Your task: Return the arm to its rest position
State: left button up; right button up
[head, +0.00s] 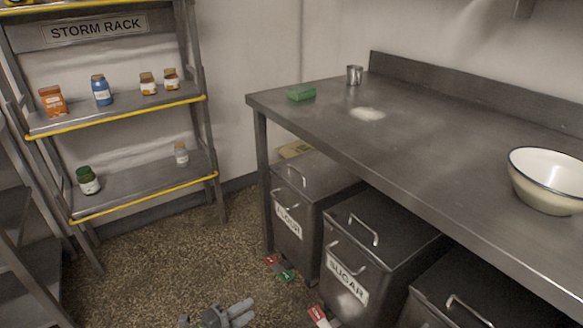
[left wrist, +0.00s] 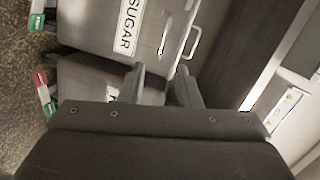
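My left gripper (head: 248,310) shows at the bottom edge of the head view, low over the speckled floor and left of the sugar bin. Its arm is mostly out of the picture. In the left wrist view its two dark fingers (left wrist: 161,72) stand apart with nothing held between them. Behind them are the sugar bin (left wrist: 118,12) and another labelled bin, seen tilted. My right gripper is not in view.
A steel counter (head: 430,143) runs along the right, with a flour bin (head: 309,194), sugar bin (head: 372,240) and another bin beneath. A storm rack (head: 130,118) with jars stands left. Red and green tagged things (head: 279,268) lie by the bins.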

pick_arm(q)
jog(key=s+a+f+n+y+p, duration=0.9)
jog(key=s+a+f+n+y, duration=0.25)
jog(key=s+a+n, duration=0.45)
jog(key=s+a+f+n+g+p, duration=0.1)
jog(key=s+f+n+g+p, duration=0.1)
jog(key=s, duration=0.8)
jog(key=s+f+n+g+y+p, duration=0.1)
jog(key=s+n+g, duration=0.3)
jog(key=s, duration=0.6)
jog(key=s+a+f+n+g+p, duration=0.1)
jog(key=s+f+n+g+p, duration=0.2)
jog(key=s, duration=0.7)
jog(key=shift+a+f+n+g+p, duration=0.2)
jog(key=shift+a+n+g+p, duration=0.15)
jog(key=shift+n, duration=0.15)
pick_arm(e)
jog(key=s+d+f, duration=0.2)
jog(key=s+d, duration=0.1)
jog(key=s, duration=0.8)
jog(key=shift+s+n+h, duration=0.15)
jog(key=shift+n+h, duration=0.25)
